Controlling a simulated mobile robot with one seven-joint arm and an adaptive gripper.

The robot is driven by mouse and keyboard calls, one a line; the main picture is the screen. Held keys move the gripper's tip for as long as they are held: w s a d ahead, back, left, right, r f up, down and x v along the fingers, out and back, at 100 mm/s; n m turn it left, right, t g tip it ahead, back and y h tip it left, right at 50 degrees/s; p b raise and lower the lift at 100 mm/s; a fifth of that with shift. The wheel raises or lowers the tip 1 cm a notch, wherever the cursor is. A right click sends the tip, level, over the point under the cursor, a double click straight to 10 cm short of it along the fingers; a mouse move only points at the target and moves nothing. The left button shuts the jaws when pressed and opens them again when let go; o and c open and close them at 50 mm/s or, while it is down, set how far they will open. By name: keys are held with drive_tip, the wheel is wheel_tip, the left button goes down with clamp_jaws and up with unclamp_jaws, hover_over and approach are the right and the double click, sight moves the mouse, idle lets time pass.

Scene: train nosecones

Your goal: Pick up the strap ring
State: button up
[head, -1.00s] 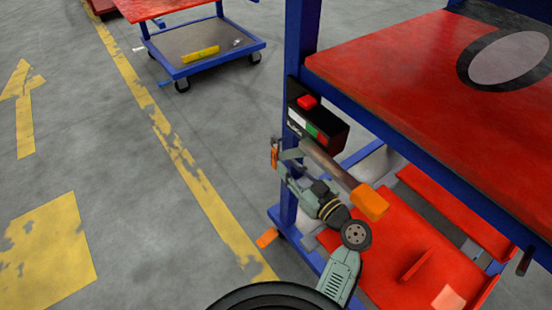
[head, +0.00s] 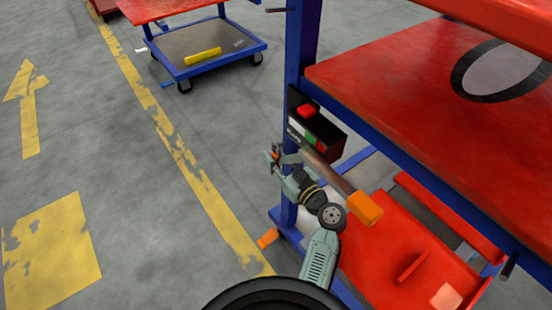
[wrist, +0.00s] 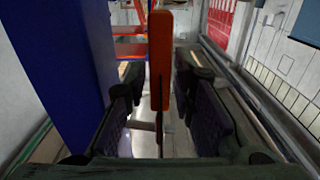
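An orange upright strip, which looks like the strap ring (wrist: 160,60), stands between the fingers of my gripper (wrist: 164,100) in the wrist view. I see it nearly edge-on. Gaps show between it and the dark pads on both sides, and the fingers are open. In the head view my gripper (head: 276,158) is beside the blue post of the red cart, below the black box. Only a small bit of orange shows there among the fingers; the rest is hidden.
The blue post (wrist: 62,70) stands close on the left in the wrist view. A black box with a red button (head: 314,125) and an orange-headed hammer (head: 364,207) are close to my arm. The red cart shelf (head: 400,80) is to the right; open floor lies left.

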clamp_jaws()
drive_tip(key=shift+r, duration=0.1)
idle(0.4)
